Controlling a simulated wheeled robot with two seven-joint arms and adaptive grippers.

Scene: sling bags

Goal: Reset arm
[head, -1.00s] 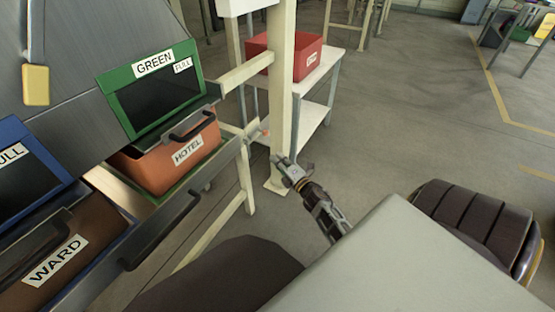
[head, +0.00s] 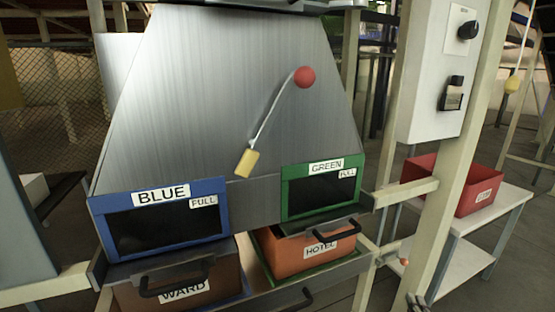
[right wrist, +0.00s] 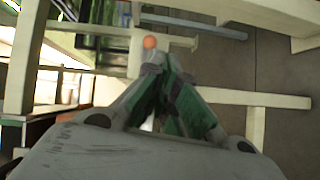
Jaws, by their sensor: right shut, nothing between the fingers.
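My right gripper (head: 418,303) shows only at the bottom edge of the head view, right of the orange HOTEL bin and in front of the beige post. In the right wrist view its fingers (right wrist: 155,62) come together with nothing between them. A small orange ball-shaped knob (right wrist: 150,42) appears just beyond the fingertips there; I cannot tell whether they touch. The same knob seems to show in the head view (head: 404,261), above the gripper. My left gripper is in neither view.
A metal chute (head: 210,90) with a red-knobbed lever (head: 304,77) stands ahead. Below are the BLUE frame (head: 221,222), GREEN frame (head: 285,200), brown WARD bin (head: 215,271) and orange HOTEL bin (head: 282,258). A control box (head: 430,75), beige post (head: 452,200) and red bin (head: 428,170) stand right.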

